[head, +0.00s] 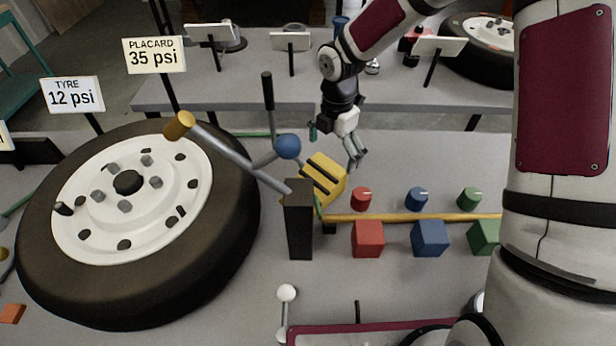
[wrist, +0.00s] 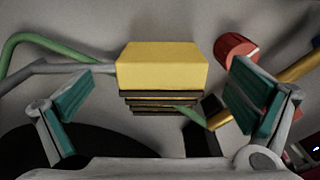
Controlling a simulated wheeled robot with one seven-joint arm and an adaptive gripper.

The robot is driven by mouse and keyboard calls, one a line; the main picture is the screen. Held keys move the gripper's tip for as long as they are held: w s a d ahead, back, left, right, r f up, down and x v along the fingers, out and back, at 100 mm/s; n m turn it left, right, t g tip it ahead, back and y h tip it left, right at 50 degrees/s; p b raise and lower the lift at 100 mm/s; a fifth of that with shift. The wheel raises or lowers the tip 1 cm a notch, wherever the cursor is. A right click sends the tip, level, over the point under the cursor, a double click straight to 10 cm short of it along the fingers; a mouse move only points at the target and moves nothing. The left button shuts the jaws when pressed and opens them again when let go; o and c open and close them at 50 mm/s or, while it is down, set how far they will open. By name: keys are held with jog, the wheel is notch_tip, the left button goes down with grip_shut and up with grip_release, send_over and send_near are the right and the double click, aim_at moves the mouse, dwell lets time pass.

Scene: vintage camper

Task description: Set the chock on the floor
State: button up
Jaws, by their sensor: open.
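The chock is most likely the yellow block with black stripes (head: 326,172). In the head view it sits tilted just behind a black post (head: 299,225), right of the tyre. What it rests on is hidden. My gripper (head: 335,143) is open and empty, above and slightly behind the block. In the wrist view the yellow block (wrist: 162,65) lies ahead, between the lines of the two spread fingers of my gripper (wrist: 165,98). Neither finger visibly touches it. The grey surface (head: 225,300) spreads around it.
A wheel with a black tyre (head: 225,225) lies at left. A grey bar with a brass end (head: 230,150) and a blue ball (head: 287,146) are close to the block. A yellow rod (head: 400,217) runs right, among red, blue and green cubes and knobs. A grey bench stands behind.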

aim_at(332, 162)
jog(key=f, duration=0.5)
jog(key=shift+s+a, duration=0.1)
jog(key=shift+s, duration=0.1)
jog(key=shift+w, duration=0.1)
jog(key=c, duration=1.9)
